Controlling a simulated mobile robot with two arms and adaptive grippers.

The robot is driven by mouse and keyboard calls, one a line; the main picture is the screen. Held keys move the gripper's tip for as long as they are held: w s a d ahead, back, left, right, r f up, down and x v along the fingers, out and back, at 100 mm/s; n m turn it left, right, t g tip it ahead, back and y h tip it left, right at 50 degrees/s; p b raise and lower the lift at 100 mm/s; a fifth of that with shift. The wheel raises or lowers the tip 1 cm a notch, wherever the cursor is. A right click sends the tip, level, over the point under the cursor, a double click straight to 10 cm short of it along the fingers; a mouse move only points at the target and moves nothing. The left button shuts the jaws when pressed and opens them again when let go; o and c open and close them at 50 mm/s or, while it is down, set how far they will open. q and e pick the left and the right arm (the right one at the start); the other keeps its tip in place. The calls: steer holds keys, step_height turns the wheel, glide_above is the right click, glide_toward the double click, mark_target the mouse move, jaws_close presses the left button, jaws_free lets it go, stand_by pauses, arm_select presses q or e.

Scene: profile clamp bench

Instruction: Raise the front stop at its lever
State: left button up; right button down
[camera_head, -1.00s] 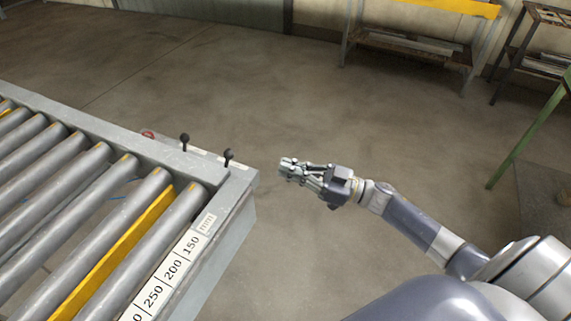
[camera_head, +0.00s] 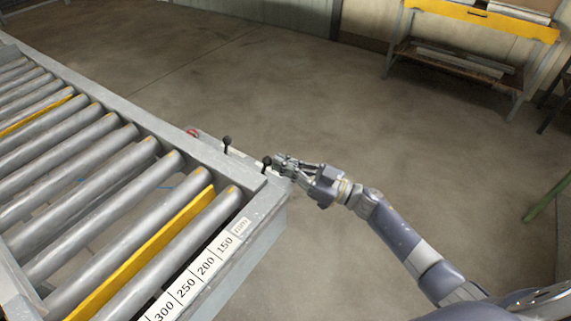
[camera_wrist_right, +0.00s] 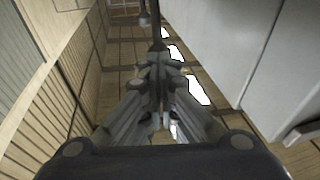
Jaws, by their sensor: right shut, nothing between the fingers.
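Two yellow stop bars lie between the rollers, a nearer one (camera_head: 150,255) and a farther one (camera_head: 36,117). Both look low among the rollers. Two short black levers with round knobs stand on the table's edge, one (camera_head: 227,142) to the left and one (camera_head: 267,162) nearer the corner. My right gripper (camera_head: 280,160) is shut and empty, with its fingertips right beside the corner lever; whether they touch it I cannot tell. In the right wrist view, its closed fingertips (camera_wrist_right: 158,60) point at a dark rod and knob (camera_wrist_right: 144,18). My left gripper is out of view.
The roller table (camera_head: 265,205) fills the left side, with a number scale (camera_head: 205,266) along its end. A red button (camera_head: 193,132) sits by the levers. Open floor (camera_head: 330,100) lies beyond the right arm. A yellow-edged rack (camera_head: 480,16) stands at the back right.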

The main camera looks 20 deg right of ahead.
steer(key=shift+w+r+p, duration=0.1)
steer(key=shift+r+p, duration=0.2)
steer(key=shift+p, duration=0.25)
steer(key=shift+g+h, duration=0.4)
steer(key=shift+h, duration=0.1)
steer(key=w+a+r+p, duration=0.1)
steer(key=p, duration=0.1)
steer(key=w+a+p, duration=0.1)
steer(key=w+p, duration=0.1)
steer(key=shift+w+a+r, duration=0.15)
steer(key=shift+a+r, duration=0.2)
steer(key=shift+r, duration=0.05)
steer(key=shift+x, duration=1.25)
steer(key=shift+w+f, duration=0.1)
steer(key=shift+w, duration=0.15)
